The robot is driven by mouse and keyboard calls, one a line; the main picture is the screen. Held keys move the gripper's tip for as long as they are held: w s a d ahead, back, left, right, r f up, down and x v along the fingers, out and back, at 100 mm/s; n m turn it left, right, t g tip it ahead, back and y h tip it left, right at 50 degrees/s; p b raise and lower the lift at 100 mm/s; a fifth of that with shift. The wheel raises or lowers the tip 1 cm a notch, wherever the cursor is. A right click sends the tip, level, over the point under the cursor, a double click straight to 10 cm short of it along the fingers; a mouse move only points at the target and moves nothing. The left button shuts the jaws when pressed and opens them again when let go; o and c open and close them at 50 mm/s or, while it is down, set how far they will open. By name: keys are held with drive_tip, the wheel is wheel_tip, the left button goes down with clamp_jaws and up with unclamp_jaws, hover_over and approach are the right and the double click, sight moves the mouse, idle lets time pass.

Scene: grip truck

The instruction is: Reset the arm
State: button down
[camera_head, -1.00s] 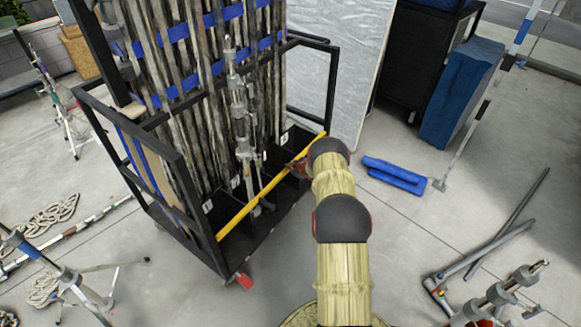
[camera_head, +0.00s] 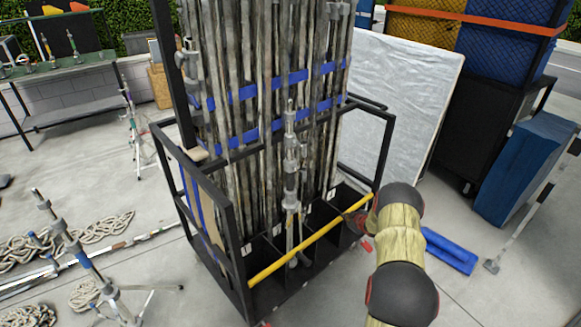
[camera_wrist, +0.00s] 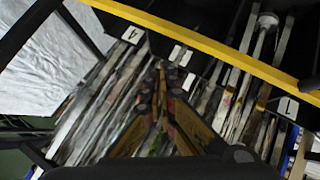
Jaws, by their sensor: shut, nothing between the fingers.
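My arm (camera_head: 395,235) reaches in from the bottom right of the head view to the front right of the black cart (camera_head: 240,262). I cannot tell whether the gripper touches the bar.
Upright poles with blue straps (camera_head: 250,92) fill the cart, and a light stand (camera_head: 292,165) stands at its front. A blue pad (camera_head: 450,250) lies on the floor to the right. A pale board (camera_head: 400,95) leans behind.

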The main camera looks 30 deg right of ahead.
drive_tip(key=s+a+f+m+g, duration=0.1)
drive_tip(key=s+f+m+g, duration=0.15)
drive_tip(key=s, duration=0.55)
drive_tip(key=s+a+f+m+g, duration=0.1)
drive_tip(key=s+f+m+g, duration=0.2)
drive_tip(key=s, duration=0.4)
drive_tip(key=s+a+r+y, duration=0.1)
drive_tip(key=s+a+r, duration=0.6)
drive_tip(key=a+r, duration=0.9)
drive_tip(key=s+a+r+y, duration=0.1)
drive_tip(key=s+a+r, duration=0.7)
drive_tip(key=a+r, duration=0.9)
drive_tip(key=s+a+r+t, duration=0.1)
drive_tip(key=s+a+r, duration=0.7)
drive_tip(key=a+r, duration=0.8)
drive_tip(key=shift+s+a+r+n+y, duration=0.25)
drive_tip(key=shift+r+n+y, duration=0.15)
drive_tip(key=shift+r, duration=0.15)
